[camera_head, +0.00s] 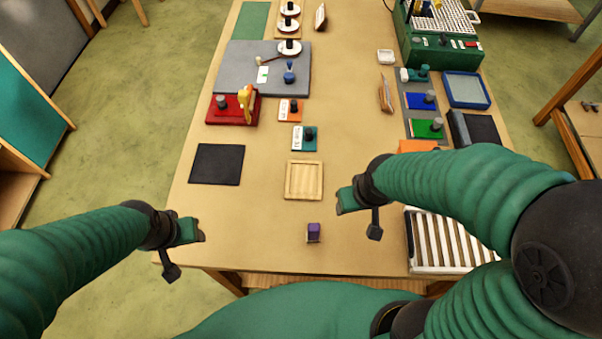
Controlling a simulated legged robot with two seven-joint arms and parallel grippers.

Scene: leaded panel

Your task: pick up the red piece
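A flat red piece (214,117) lies on the left part of the table, at the front left corner of a grey mat (232,70). A grey knob stands on its left part, and a yellow object (246,104) stands on its right part. My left gripper (194,231) is over the table's front left edge, well nearer to me than the red piece and apart from it. My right gripper (346,201) is over the table, right of a wooden tray (290,195), far from the red piece. I see nothing held in either gripper; their finger gaps are too small to read.
A black mat (216,164) lies between the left gripper and the red piece. A purple block (313,232) stands at the front. Front left is clear.

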